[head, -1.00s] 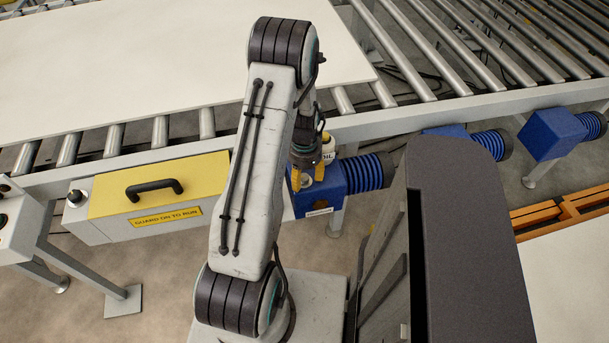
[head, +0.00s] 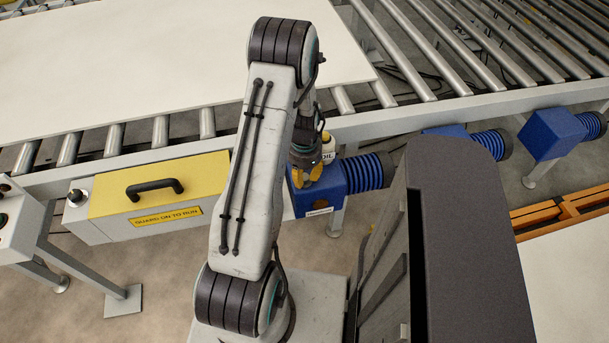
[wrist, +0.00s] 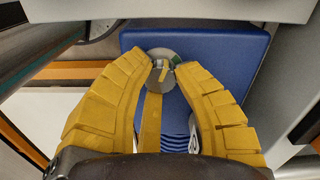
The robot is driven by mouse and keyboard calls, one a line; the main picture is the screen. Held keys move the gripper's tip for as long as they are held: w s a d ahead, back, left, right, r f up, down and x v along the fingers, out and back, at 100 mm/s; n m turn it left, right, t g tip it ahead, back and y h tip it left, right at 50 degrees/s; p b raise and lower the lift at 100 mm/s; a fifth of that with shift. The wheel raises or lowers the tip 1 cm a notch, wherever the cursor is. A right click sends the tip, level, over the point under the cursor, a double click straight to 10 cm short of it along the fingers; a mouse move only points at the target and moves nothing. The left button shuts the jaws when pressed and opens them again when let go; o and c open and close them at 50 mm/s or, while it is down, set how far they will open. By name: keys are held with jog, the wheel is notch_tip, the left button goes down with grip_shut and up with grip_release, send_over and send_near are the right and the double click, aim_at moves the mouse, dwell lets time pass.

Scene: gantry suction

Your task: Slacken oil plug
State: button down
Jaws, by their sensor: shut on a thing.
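The oil plug (wrist: 153,54) shows in the wrist view as a round grey metal piece on top of the blue gearbox (wrist: 200,50). In the head view my gripper (head: 307,178) points down onto the near top of the blue gearbox (head: 332,180); the plug is hidden there by the fingers.
A white bottle-like part with an OIL label (head: 328,156) stands just behind my gripper. A yellow guard box (head: 155,180) with a black handle is to the left. The roller conveyor frame (head: 390,126) runs behind, with a white panel (head: 150,60) on the rollers.

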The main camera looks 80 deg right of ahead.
aim_at(304, 176)
jog(key=shift+d+f+n+b, duration=0.1)
jog(key=shift+f+n+b, duration=0.05)
jog(key=shift+n+b, duration=0.95)
jog(key=shift+n, duration=0.1)
jog(key=shift+n+b, duration=1.25)
jog(key=shift+n, duration=0.85)
jog(key=c, duration=0.9)
grip_release()
jog(key=shift+c, duration=0.2)
notch_tip(304, 176, up, 12)
